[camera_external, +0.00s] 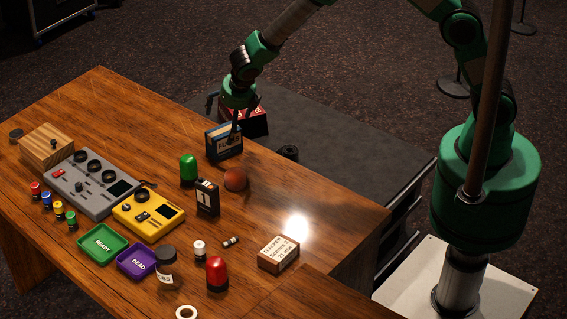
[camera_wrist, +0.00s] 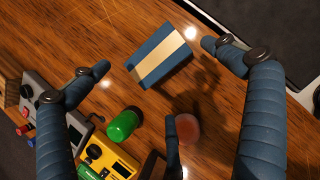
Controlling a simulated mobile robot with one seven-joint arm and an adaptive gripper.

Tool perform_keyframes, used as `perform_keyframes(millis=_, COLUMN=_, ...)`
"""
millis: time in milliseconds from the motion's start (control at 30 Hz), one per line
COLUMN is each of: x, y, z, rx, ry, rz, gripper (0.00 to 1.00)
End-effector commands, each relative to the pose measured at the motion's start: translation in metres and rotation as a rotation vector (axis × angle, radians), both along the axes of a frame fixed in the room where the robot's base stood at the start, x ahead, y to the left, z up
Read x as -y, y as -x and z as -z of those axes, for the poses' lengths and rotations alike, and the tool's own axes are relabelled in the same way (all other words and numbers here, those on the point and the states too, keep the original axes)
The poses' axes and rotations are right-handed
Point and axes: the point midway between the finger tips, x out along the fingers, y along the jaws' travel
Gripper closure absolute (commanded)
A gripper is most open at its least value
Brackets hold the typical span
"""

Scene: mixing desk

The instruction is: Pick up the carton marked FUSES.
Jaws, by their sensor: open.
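A blue carton with a pale label band (camera_external: 222,146) stands near the far edge of the wooden desk. Its lettering is small and partly covered by a finger, but it looks like FUSES. In the wrist view the blue carton (camera_wrist: 163,60) shows from above with a tan band across it. My gripper (camera_external: 235,122) is over and beside this carton in the external view. In the wrist view my gripper (camera_wrist: 158,75) is open, its dark blue fingers spread around the carton with gaps visible. Nothing is held.
A yellow device (camera_external: 148,214) and grey mixer (camera_external: 92,182) lie left. Right of the ball is bare wood.

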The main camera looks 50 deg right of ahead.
Motion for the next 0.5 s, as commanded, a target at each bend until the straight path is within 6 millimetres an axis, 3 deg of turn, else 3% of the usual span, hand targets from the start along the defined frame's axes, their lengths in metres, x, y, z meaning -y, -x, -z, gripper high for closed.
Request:
perform_keyframes(millis=200, x=0.003, y=-0.012, z=0.031, rx=-0.001, ry=0.001, rz=-0.001, gripper=0.0)
perform_keyframes(millis=500, x=0.004, y=-0.017, z=0.042, rx=0.0, ry=0.0, rz=0.001, gripper=0.0)
